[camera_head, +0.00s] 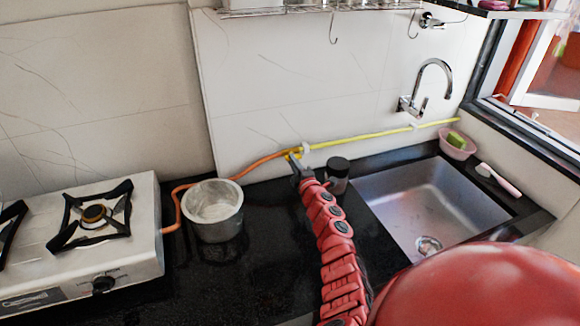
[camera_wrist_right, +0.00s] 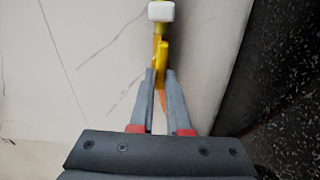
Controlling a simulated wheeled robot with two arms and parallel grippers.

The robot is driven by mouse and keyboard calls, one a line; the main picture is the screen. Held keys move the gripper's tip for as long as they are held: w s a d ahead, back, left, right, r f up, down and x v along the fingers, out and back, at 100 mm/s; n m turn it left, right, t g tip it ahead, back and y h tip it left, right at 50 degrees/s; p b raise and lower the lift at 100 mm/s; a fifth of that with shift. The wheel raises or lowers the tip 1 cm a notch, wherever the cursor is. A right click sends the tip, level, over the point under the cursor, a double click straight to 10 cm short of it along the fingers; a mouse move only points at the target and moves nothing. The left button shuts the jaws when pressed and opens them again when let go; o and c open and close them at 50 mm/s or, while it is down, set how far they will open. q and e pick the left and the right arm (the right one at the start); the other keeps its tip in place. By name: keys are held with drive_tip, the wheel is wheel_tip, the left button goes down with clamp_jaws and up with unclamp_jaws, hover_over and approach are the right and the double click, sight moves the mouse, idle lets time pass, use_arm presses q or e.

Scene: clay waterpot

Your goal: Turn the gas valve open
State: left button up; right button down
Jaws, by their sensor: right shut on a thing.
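The gas valve (camera_head: 296,153) is a small yellow fitting on the gas line along the wall, where the orange hose meets the yellow pipe. In the right wrist view, its yellow handle (camera_wrist_right: 162,62) is between the fingertips of my right gripper (camera_wrist_right: 160,80). My right gripper (camera_head: 297,168) reaches up to the valve in the head view and is shut on the handle, hiding part of it. A white clip (camera_wrist_right: 161,11) sits on the yellow pipe just beyond. My left gripper is not in view.
A dark-lidded jar (camera_head: 338,173) stands just right of my right gripper. A metal pot (camera_head: 213,212) stands to the left, by the gas stove (camera_head: 135,250). A sink (camera_head: 425,205) is on the right. The black counter (camera_head: 275,250) between pot and arm is clear.

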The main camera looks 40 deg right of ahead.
drive_tip(key=shift+d+r+n, duration=0.15)
drive_tip(key=shift+r+n, duration=0.2)
drive_tip(key=shift+n, duration=0.15)
drive_tip(key=shift+d+r, duration=0.1)
drive_tip(key=c, duration=0.9)
unclamp_jaws()
drive_tip(key=shift+b, duration=0.3)
drive_tip(key=shift+s+f, duration=0.1)
drive_tip(key=shift+f, duration=0.2)
drive_tip(key=shift+a+b+v, duration=0.15)
drive_tip(key=shift+b+v, duration=0.25)
drive_tip(key=shift+v, duration=3.95)
drive_tip(key=shift+a+b+v, duration=0.15)
drive_tip(key=shift+b+v, duration=0.25)
drive_tip(key=shift+v, duration=3.95)
drive_tip(key=shift+d+r, duration=0.1)
drive_tip(key=shift+r, duration=0.05)
